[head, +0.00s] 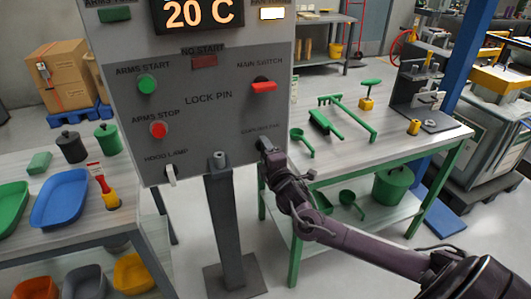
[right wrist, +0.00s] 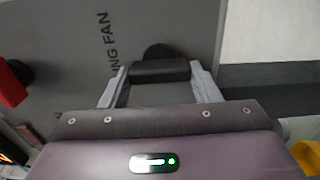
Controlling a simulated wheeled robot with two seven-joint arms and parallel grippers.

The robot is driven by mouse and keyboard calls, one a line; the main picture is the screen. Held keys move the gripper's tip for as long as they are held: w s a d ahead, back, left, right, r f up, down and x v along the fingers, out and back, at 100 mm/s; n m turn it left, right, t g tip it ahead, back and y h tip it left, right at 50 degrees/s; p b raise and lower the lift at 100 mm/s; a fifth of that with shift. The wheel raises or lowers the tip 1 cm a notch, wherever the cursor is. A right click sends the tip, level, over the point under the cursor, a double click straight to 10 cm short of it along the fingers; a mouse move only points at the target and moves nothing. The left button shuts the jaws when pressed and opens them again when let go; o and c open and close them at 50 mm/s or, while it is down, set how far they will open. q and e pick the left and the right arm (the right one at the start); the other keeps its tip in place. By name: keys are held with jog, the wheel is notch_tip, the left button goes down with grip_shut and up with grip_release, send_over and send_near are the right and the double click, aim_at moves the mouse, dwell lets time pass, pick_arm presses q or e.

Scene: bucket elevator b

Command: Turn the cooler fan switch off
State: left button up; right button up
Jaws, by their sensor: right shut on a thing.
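The grey control panel (head: 215,125) stands on a post in the middle of the head view. The cooler fan switch, a black handle (right wrist: 160,71), sits beside a partly hidden label that reads "NG FAN" in the right wrist view. My right gripper (head: 267,148) is at the panel's lower right corner and mostly hides the switch in the head view. In the right wrist view its two grey fingers are on either side of the black handle, shut on it. My left gripper is not in view.
The red main switch (head: 264,87) is just above my right gripper. The white hood lamp switch (head: 171,174) and red stop button (head: 158,130) are to the left. A table (head: 345,158) with green tools stands behind my right arm; another table with trays (head: 60,195) is at left.

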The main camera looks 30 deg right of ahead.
jog(key=o, duration=1)
jog(key=b+v, duration=0.1)
jog(key=v, duration=0.6)
jog(key=shift+s+a, duration=0.1)
jog(key=shift+s, duration=0.3)
